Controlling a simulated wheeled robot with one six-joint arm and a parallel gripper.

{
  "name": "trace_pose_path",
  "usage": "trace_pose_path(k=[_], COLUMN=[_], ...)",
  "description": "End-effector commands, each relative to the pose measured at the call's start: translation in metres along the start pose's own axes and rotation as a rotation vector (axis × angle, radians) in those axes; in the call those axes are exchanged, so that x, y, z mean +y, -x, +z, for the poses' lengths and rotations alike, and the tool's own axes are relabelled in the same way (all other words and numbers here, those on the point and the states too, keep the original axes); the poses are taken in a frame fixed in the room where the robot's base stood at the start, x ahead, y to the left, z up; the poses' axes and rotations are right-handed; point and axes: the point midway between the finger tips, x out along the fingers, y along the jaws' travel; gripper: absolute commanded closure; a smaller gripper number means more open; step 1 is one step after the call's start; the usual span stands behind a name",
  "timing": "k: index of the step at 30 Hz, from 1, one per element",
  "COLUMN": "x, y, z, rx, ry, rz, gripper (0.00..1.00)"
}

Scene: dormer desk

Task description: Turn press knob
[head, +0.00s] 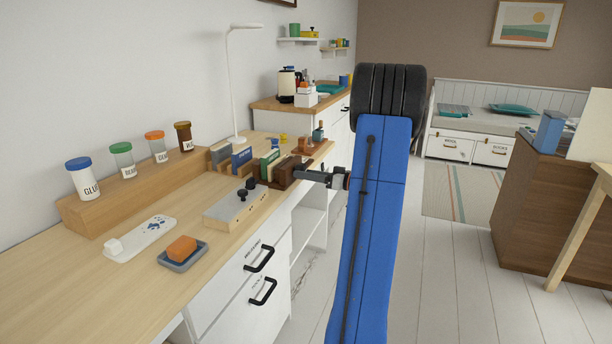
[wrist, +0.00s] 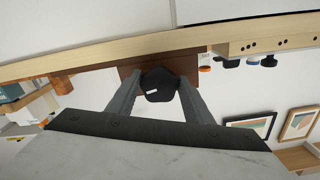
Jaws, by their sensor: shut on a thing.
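The press (head: 283,171) is a dark brown wooden block near the desk's right edge in the head view. My gripper (head: 301,173) reaches it from the right, and its tips meet the press's front side. In the wrist view the brown press (wrist: 190,63) lies behind a black, many-sided knob (wrist: 158,84) with a small white mark. My gripper (wrist: 158,80) is shut on this knob, with one finger on each side. In the head view the knob is hidden behind the gripper.
A pale box (head: 237,210) with black knobs stands left of the press. Books (head: 242,158) stand behind it. A soap dish (head: 183,262) and a rack of jars (head: 140,190) are further left. Open floor (head: 450,270) lies right of the desk.

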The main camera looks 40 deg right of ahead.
Motion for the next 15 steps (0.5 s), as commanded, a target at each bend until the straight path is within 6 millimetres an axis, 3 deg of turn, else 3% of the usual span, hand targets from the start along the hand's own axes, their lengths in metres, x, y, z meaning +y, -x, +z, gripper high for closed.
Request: trace_pose_path(k=[15], x=[0.0030], y=[0.0007], z=[0.0013], rx=[-0.003], ry=[0.394], rz=[0.001], gripper=[0.76])
